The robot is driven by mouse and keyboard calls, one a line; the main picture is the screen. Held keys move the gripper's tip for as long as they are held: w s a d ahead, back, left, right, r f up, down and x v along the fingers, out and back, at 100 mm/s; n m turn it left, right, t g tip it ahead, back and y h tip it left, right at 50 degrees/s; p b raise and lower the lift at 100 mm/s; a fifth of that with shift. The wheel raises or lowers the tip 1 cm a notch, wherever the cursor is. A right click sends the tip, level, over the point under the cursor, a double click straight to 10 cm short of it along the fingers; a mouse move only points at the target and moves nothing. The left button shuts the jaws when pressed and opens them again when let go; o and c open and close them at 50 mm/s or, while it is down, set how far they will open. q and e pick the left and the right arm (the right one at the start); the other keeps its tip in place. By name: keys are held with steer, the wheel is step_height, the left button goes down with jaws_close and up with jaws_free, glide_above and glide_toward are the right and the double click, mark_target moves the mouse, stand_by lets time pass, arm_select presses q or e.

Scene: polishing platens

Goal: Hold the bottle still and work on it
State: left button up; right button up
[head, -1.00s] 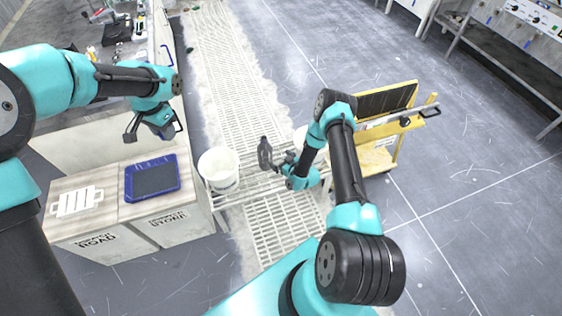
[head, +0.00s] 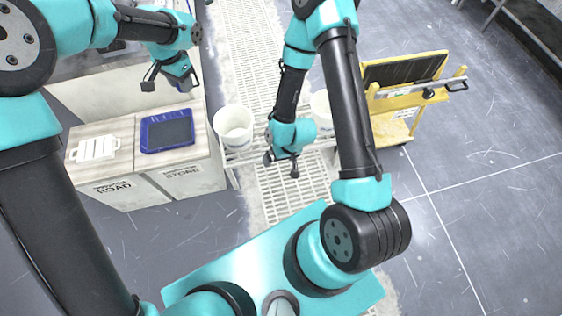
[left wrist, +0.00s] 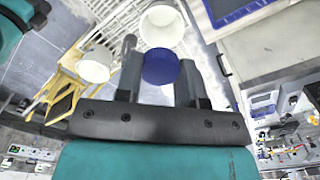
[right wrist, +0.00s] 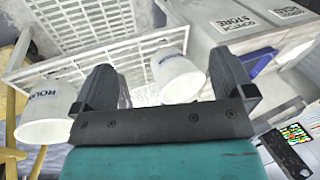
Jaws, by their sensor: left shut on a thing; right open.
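The bottle shows only as a round blue top (left wrist: 160,66) in the left wrist view; the rest of it is hidden. My left gripper (left wrist: 160,80) is shut on it, one dark finger on each side. In the head view my left gripper (head: 168,84) hangs above the back of the wooden-topped cabinet, and the bottle is hard to make out there. My right gripper (head: 282,166) points down over the white grating, right of a white bucket. In the right wrist view my right gripper (right wrist: 165,85) is open, with nothing between its fingers.
A white bucket (head: 233,128) stands beside the cabinet (head: 190,172); a second bucket (head: 320,108) is partly behind my right arm. A blue-rimmed tray (head: 146,138) and a white slotted plate (head: 97,148) lie on the cabinet. A yellow cart (head: 398,132) stands right. The floor farther right is clear.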

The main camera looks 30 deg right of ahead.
steer(key=s, duration=0.1)
steer(key=s+a+r+g, duration=0.1)
steer(key=shift+s+r, duration=0.25)
steer(key=shift+s, duration=0.05)
arm_select(q)
steer(key=w+a+f+n, duration=0.3)
steer(key=a+f+n, duration=0.3)
steer(key=a+f, duration=0.3)
steer(key=w+a+f+n, duration=0.2)
steer(key=a+f+n, duration=0.4)
steer(key=a+f, duration=0.4)
steer(key=a, duration=0.6)
steer(key=shift+w+f, duration=0.2)
steer(key=shift+w, duration=0.2)
steer(key=s+f, duration=0.5)
steer(key=f, duration=0.1)
steer(key=shift+s+f, duration=0.15)
steer(key=shift+f, duration=0.1)
